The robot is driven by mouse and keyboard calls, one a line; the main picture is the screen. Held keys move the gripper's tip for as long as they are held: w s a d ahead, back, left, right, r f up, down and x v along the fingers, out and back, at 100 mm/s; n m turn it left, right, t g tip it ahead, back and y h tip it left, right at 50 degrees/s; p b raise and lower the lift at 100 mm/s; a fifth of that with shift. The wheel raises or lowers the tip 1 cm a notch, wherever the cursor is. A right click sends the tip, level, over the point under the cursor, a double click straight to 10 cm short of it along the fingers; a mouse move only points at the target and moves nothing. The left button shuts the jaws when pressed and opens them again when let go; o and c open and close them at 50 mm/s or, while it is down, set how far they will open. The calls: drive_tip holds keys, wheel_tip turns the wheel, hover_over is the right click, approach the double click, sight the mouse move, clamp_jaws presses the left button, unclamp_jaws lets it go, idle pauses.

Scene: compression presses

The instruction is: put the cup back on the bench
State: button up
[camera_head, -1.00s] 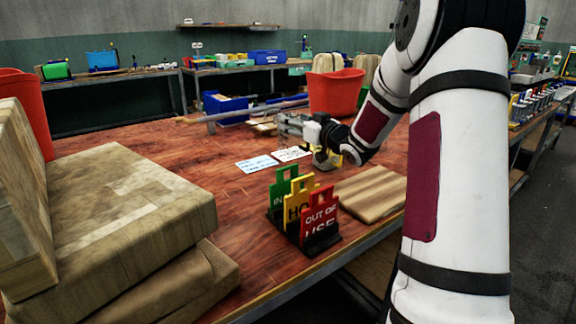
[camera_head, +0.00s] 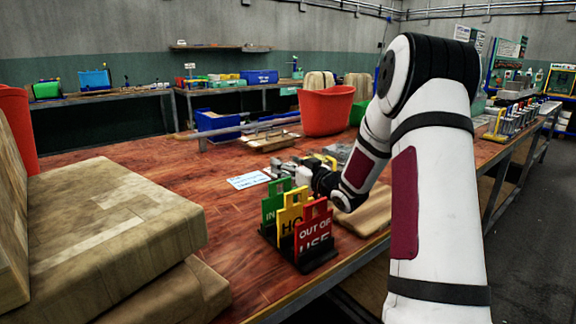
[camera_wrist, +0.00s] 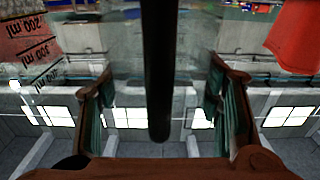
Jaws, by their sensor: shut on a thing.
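My gripper (camera_head: 282,168) is low over the wooden bench (camera_head: 140,160), just behind the coloured sign rack. In the wrist view my gripper (camera_wrist: 160,72) shows its two green-padded fingers apart, with a dark upright bar between them. The cup (camera_wrist: 34,50) appears in the wrist view as a clear wall with upside-down "200 ml" marks at upper left. My gripper is shut on it. The cup's outline and base are hard to make out in the head view, so I cannot tell whether it touches the bench.
The sign rack (camera_head: 312,262) holds green, yellow and red tags near the front edge. A white card (camera_head: 248,180) lies left of my gripper. A striped board (camera_head: 366,215) lies to the right. Large wooden blocks (camera_head: 120,240) fill the left; a red bin (camera_head: 326,110) stands behind.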

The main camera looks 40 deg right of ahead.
drive_tip(key=o, duration=1.7)
drive_tip(key=shift+f, duration=0.1)
drive_tip(key=shift+c, duration=0.2)
drive_tip(key=s+p, duration=0.2)
drive_tip(key=s, duration=1)
drive_tip(key=shift+d, duration=0.15)
drive_tip(key=shift+s+d, duration=0.1)
